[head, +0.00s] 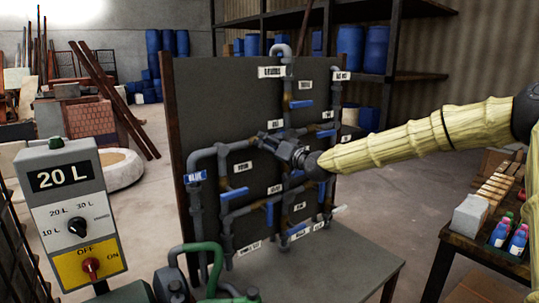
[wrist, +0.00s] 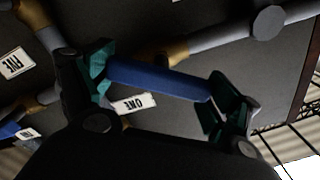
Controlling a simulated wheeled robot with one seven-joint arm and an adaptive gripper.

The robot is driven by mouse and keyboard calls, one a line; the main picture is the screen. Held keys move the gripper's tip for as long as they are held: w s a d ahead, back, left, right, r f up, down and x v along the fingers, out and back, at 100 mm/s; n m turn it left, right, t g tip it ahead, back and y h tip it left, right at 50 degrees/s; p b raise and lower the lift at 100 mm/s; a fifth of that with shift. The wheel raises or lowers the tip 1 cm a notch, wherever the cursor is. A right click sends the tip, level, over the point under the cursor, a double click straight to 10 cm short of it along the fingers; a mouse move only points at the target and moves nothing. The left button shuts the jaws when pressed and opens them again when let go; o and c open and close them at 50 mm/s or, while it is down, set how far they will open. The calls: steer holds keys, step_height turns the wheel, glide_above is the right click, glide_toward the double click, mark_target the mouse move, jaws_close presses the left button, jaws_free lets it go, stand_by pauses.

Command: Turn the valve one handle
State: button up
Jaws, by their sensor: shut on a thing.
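The valve one handle (wrist: 158,80) is a blue bar beside an upside-down label "ONE" (wrist: 134,104) in the wrist view. My gripper (wrist: 163,86) has one green-padded finger at each end of the bar and is shut on it lengthwise. The bar lies slightly tilted across the wrist view, near a brass fitting (wrist: 174,50) on the grey pipe. In the head view my gripper (head: 270,145) is against the dark pipe panel (head: 222,90) and hides this handle.
Other blue handles sit close by on the panel, such as an upper one (head: 301,105) and a lower left one (head: 234,193). A control box reading 20 L (head: 68,180) stands at the left. A table with bottles (head: 455,238) stands at the right.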

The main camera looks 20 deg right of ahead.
steer(key=m+b, duration=0.1)
steer(key=m, duration=0.1)
steer(key=m+b, duration=0.3)
steer(key=b, duration=0.1)
steer(key=shift+d+f+m, duration=0.15)
steer(key=shift+f+m, duration=0.15)
steer(key=shift+m, duration=0.1)
steer(key=m+b, duration=0.3)
steer(key=m, duration=0.1)
steer(key=shift+m+b, duration=0.4)
steer(key=shift+r, duration=0.1)
steer(key=o, duration=0.8)
steer(key=shift+v, duration=6)
